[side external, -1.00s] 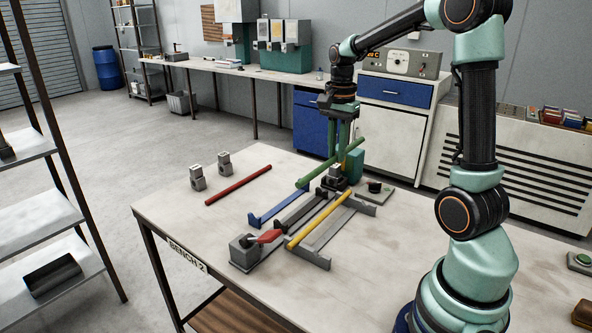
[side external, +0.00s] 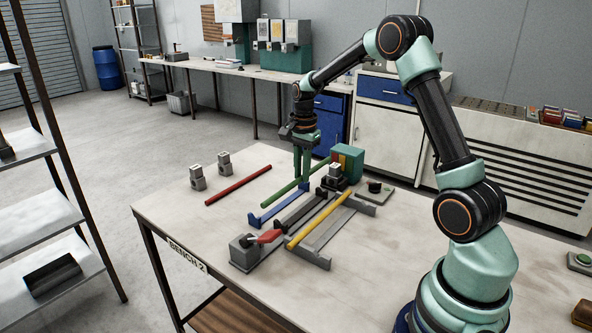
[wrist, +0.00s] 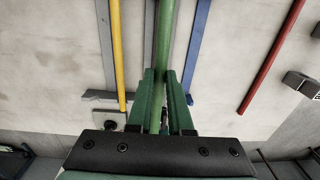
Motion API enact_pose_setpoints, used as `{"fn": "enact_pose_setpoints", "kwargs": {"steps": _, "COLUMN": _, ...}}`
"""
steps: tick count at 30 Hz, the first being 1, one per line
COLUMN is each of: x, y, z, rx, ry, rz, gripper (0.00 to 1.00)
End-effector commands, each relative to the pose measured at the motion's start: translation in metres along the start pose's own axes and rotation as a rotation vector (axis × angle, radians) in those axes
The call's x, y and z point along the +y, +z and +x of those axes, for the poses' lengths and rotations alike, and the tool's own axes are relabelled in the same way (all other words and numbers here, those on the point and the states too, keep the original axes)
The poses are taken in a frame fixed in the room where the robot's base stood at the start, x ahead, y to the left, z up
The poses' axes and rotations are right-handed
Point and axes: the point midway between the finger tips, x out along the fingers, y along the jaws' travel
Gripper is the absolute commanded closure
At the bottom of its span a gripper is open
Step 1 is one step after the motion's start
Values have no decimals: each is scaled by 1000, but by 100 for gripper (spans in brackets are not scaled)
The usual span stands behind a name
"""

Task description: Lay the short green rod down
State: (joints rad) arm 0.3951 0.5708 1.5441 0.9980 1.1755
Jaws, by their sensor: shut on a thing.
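The short green rod (side external: 280,197) slants across the far side of the bench, beyond the blue rail. My gripper (side external: 302,178) points down and is shut on this rod. In the wrist view the rod (wrist: 165,35) runs lengthwise between the two green fingers of my gripper (wrist: 161,78). I cannot tell whether the rod touches the bench or hangs slightly above it.
A blue rail (side external: 275,208), dark rails and a grey frame (side external: 318,262) with a yellow rod (side external: 320,220) lie nearer. A red rod (side external: 238,185) and two grey blocks are left.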

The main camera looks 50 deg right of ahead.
Motion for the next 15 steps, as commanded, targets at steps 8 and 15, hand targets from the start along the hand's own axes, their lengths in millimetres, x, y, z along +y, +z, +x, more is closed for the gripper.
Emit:
{"fn": "enact_pose_setpoints", "kwargs": {"steps": 8, "x": 1, "y": 0, "z": 18, "rx": -2, "ry": 4, "rz": 0, "gripper": 100}}
{"fn": "enact_pose_setpoints", "kwargs": {"steps": 15, "x": 2, "y": 0, "z": 40, "rx": -1, "ry": 2, "rz": 0, "gripper": 100}}
